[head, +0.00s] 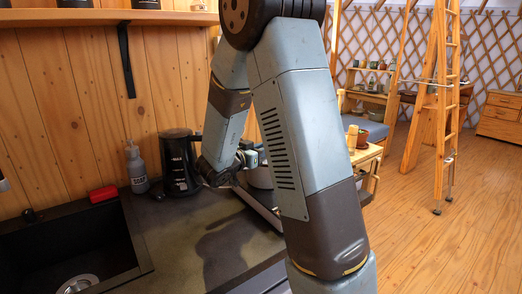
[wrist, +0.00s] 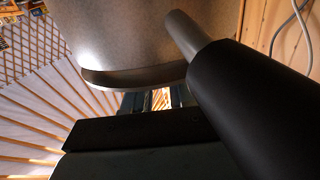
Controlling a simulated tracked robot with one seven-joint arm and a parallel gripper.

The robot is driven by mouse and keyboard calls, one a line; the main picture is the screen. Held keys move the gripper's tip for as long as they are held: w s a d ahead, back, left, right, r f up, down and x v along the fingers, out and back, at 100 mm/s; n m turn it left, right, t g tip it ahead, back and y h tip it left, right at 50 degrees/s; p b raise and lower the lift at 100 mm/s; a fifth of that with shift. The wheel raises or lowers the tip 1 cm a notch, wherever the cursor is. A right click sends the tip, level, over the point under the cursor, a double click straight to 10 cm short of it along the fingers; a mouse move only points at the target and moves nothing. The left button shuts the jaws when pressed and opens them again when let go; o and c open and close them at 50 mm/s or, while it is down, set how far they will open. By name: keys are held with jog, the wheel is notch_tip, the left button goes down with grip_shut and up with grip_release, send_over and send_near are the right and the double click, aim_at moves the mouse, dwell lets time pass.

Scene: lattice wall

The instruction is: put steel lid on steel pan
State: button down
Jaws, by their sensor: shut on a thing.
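The steel pan (head: 262,177) is partly hidden behind my arm in the head view, at the far right of the counter. In the wrist view its grey steel side (wrist: 150,35) fills the top, and a black handle with a metal neck (wrist: 255,105) runs down the right. A thin curved steel rim (wrist: 135,84) below a dark gap seems to be the steel lid, close to the pan. My gripper (wrist: 158,99) is at this rim and shut on the lid; the grip itself is mostly hidden. In the head view my gripper (head: 222,179) is left of the pan.
A black kettle (head: 178,162) stands close left of my gripper. A grey soap bottle (head: 137,168) and a red sponge (head: 103,194) are farther left, behind the dark sink (head: 65,250). The front of the counter (head: 190,240) is clear. A shelf (head: 100,17) hangs above.

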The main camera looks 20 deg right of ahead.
jog(key=shift+f, duration=0.5)
jog(key=c, duration=0.9)
grip_release()
